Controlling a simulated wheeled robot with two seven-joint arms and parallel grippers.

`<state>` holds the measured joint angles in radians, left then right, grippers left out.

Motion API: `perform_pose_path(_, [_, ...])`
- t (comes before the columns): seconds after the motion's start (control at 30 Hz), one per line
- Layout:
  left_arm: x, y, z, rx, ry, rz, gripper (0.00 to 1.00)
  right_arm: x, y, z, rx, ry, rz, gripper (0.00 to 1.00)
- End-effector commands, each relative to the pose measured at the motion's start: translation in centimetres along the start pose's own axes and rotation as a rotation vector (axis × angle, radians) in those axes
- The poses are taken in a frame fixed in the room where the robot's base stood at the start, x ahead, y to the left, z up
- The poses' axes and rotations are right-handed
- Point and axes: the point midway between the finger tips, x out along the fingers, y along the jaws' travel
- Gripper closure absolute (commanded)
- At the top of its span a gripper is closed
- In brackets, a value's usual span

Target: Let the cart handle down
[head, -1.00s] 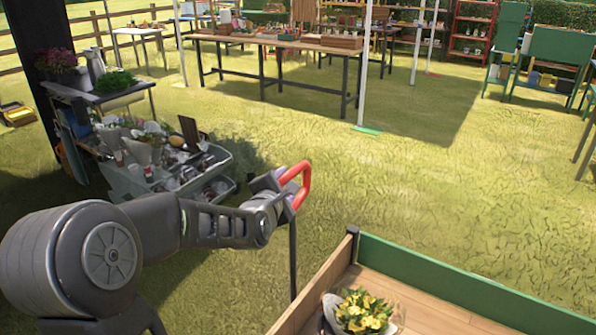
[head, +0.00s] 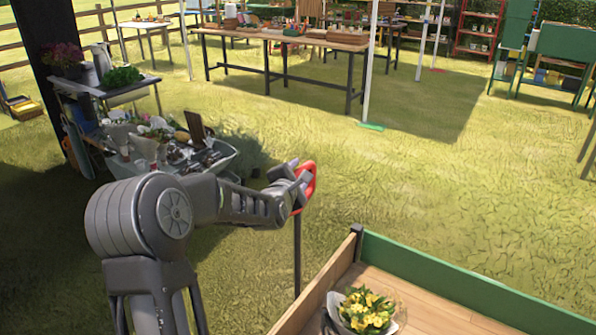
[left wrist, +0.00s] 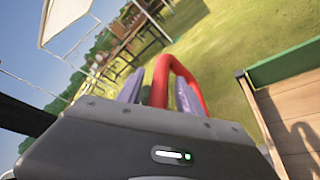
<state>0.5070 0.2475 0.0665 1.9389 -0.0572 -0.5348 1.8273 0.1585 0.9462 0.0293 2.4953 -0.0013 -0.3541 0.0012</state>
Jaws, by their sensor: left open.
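The red cart handle (head: 309,186) is a loop on top of an upright dark pole (head: 297,255) beside the cart's left front corner. The cart (head: 430,268) has a wooden bed and green side boards. My left gripper (head: 299,169) is at the handle, its fingers open. In the left wrist view, the red handle (left wrist: 184,70) stands between the two purple-grey fingers of my left gripper (left wrist: 158,90), with a gap visible on the right near its top. Whether the fingers touch it, I cannot tell. My right gripper is not in view.
A wrapped bouquet of yellow flowers (head: 366,312) lies in the cart bed. A grey trolley (head: 222,158) full of pots and tools stands at left, behind my arm. A long table (head: 290,38) stands farther back. Open grass lies between.

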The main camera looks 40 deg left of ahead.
Motion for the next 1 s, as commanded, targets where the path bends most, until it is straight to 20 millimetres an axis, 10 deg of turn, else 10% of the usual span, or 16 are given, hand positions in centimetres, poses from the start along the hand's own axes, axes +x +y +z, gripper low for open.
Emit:
perform_pose_path(0.27, [0.13,-0.04,-0.01,0.000,0.000,0.000,0.58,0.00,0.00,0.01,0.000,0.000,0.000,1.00])
perform_pose_path(0.77, [0.11,-0.05,-0.02,0.000,0.000,0.000,0.98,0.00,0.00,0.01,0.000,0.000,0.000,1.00])
perform_pose_path(1.0, [0.10,-0.06,-0.02,0.000,0.000,-0.001,1.00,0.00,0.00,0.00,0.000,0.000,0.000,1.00])
